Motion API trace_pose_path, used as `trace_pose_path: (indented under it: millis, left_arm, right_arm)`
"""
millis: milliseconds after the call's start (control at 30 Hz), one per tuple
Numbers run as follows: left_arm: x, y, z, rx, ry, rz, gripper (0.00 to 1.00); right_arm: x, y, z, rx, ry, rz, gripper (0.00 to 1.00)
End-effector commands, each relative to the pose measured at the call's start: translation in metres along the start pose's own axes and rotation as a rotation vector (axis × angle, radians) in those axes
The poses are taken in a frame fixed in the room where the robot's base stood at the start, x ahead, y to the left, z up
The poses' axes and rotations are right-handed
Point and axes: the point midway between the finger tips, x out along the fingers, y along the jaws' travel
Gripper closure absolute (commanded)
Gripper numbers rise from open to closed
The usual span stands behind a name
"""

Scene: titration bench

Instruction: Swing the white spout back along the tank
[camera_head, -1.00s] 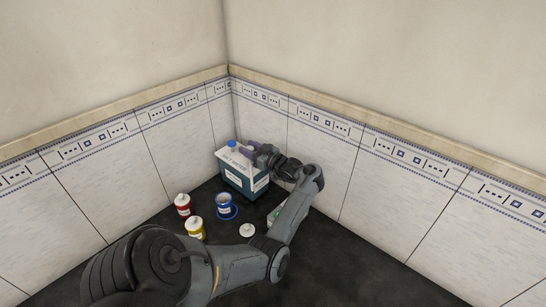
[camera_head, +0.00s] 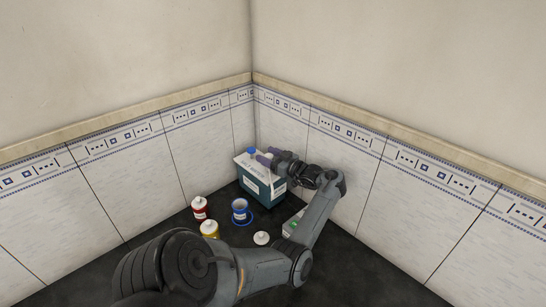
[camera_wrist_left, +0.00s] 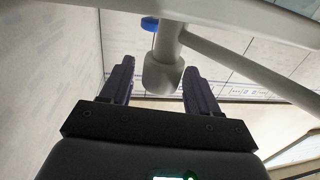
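The tank (camera_head: 259,188) is a teal box with a white top and a blue cap (camera_head: 251,150), standing near the wall corner. My left gripper (camera_head: 263,156) is at the tank's top, just right of the cap. In the left wrist view the white spout (camera_wrist_left: 163,72) looks grey in shade, its blunt end between the fingers of my left gripper (camera_wrist_left: 160,85). The fingers are apart, with a gap on the left and the right finger close to the spout. The blue cap also shows there (camera_wrist_left: 149,24). The spout cannot be made out in the head view. My right gripper is not in view.
A red-and-white bottle (camera_head: 199,209), a yellow-and-white bottle (camera_head: 210,229), a blue cup (camera_head: 240,211) and a small white round item (camera_head: 262,238) stand before the tank. A green-marked box (camera_head: 291,224) is partly behind my left arm. Tiled walls close in behind.

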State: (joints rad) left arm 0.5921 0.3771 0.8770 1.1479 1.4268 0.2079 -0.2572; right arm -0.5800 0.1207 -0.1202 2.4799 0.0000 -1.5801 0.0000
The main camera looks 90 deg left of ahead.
Motion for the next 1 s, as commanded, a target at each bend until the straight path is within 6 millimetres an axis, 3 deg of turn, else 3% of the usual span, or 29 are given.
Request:
trace_pose_path:
  millis: [267,800,1000]
  left_arm:
    - [-0.006,0.0,0.001,0.0,-0.002,0.002,0.39]
    - [-0.088,0.0,0.001,-0.001,-0.004,0.001,0.39]
    - [-0.104,0.0,0.0,-0.001,-0.001,0.0,0.39]
  right_arm:
    - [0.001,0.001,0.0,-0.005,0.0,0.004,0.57]
    - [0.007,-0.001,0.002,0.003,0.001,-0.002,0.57]
    - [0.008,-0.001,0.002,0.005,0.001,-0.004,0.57]
